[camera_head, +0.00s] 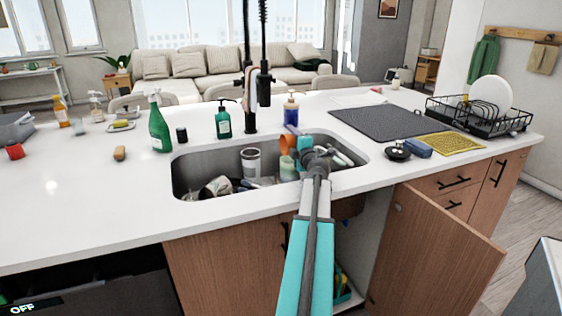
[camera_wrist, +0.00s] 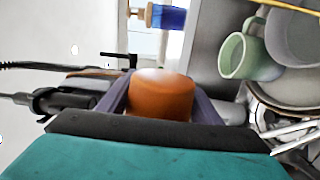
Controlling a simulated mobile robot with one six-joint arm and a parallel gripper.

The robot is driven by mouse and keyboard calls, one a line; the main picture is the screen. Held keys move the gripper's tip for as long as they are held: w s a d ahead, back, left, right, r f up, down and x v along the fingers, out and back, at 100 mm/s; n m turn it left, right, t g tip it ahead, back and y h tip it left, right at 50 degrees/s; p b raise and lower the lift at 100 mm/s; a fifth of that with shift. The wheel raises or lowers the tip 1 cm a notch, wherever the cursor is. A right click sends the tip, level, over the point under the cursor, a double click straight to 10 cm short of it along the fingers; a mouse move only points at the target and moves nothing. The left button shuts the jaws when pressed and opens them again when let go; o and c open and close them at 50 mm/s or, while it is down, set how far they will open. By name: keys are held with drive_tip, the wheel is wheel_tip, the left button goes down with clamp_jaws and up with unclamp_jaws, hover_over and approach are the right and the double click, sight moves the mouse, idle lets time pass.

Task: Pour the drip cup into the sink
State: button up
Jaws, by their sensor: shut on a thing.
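The orange drip cup (camera_head: 286,143) is held over the right part of the sink (camera_head: 215,155) in the head view. It appears tipped on its side, but I cannot tell what is in it. My gripper (camera_head: 295,138) is shut on it. In the wrist view the orange cup (camera_wrist: 160,95) sits between my two purple fingers, with its smooth closed surface showing and its opening hidden.
The sink holds a light canister (camera_head: 251,162), a green mug (camera_wrist: 237,56) and several dishes. Green bottles (camera_head: 159,126) and soap dispensers stand around its rim. A black faucet (camera_head: 250,100) rises behind. A dish rack (camera_head: 475,118) stands right; a cabinet door (camera_head: 445,250) hangs open below.

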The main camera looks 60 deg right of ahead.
drive_tip(key=m+p, duration=0.1)
drive_tip(key=d+m+p, duration=0.1)
drive_tip(key=p, duration=0.1)
drive_tip(key=s+m+p, duration=0.1)
drive_tip(key=p, duration=0.1)
drive_tip(key=shift+s+d, duration=0.1)
drive_tip(key=shift+d, duration=0.25)
drive_tip(key=shift+s+d+f+m+p, duration=0.15)
drive_tip(key=shift+f+m+p, duration=0.2)
drive_tip(key=shift+m+p, duration=1.15)
wheel_tip(320, 180, up, 2)
drive_tip(key=p, duration=0.7)
drive_tip(key=shift+r+m, duration=0.1)
drive_tip(key=shift+m, duration=0.3)
drive_tip(key=p, duration=0.2)
drive_tip(key=m+p, duration=0.1)
drive_tip(key=p, duration=0.1)
drive_tip(key=shift+r+m+y, duration=0.25)
drive_tip(key=shift+m+y, duration=0.05)
drive_tip(key=p, duration=0.2)
drive_tip(key=m+p, duration=0.1)
drive_tip(key=p, duration=0.2)
drive_tip(key=shift+s+d+r+m, duration=0.15)
drive_tip(key=shift+d+r+m, duration=0.1)
drive_tip(key=shift+r+m, duration=0.05)
